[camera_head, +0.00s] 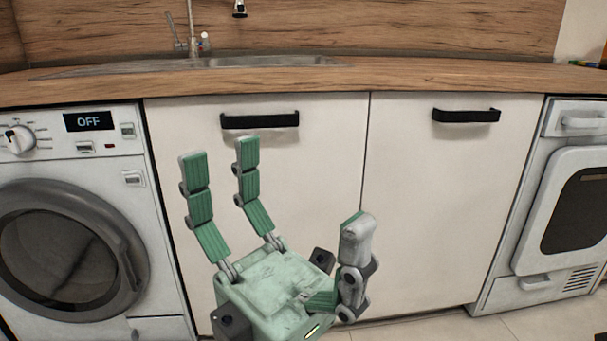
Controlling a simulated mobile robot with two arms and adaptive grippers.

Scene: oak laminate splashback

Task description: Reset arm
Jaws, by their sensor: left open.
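My left gripper (279,195) is in the lower middle of the head view, its green and grey fingers spread apart and pointing up. Nothing is between the fingers. It stands in front of the left white cabinet door (320,150), below that door's black handle (260,120). From this view I cannot tell the exact gap to the door. My right gripper does not show.
A washing machine (70,215) with an "OFF" display is at the left. The right cabinet door (440,200) has a black handle (466,115). A white appliance (560,200) stands at the right. The wooden counter (430,80) holds a sink (270,61).

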